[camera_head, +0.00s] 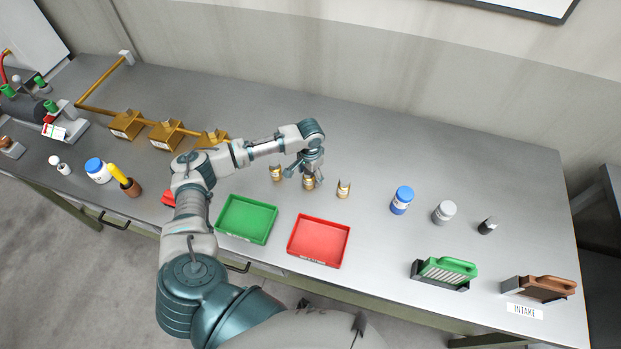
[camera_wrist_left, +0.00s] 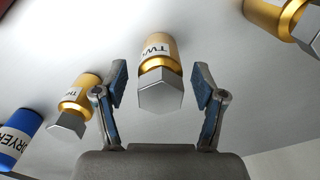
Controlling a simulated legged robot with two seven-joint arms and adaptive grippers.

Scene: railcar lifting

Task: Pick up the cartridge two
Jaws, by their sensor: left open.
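Cartridge two (camera_wrist_left: 158,62) is a gold cylinder with a hexagonal metal end and a white label that begins "TW". It stands as the middle of three small gold cartridges (camera_head: 309,183) on the grey table. My left gripper (camera_head: 312,171) is right above it and points down, partly hiding its top. In the left wrist view the fingers of the left gripper (camera_wrist_left: 160,78) are spread, one on each side of the cartridge, with visible gaps. My right gripper is in neither view.
Neighbouring cartridges stand close on the left (camera_head: 276,173) and right (camera_head: 344,189). A green tray (camera_head: 247,240) and a red tray (camera_head: 319,265) lie in front. The table behind is clear.

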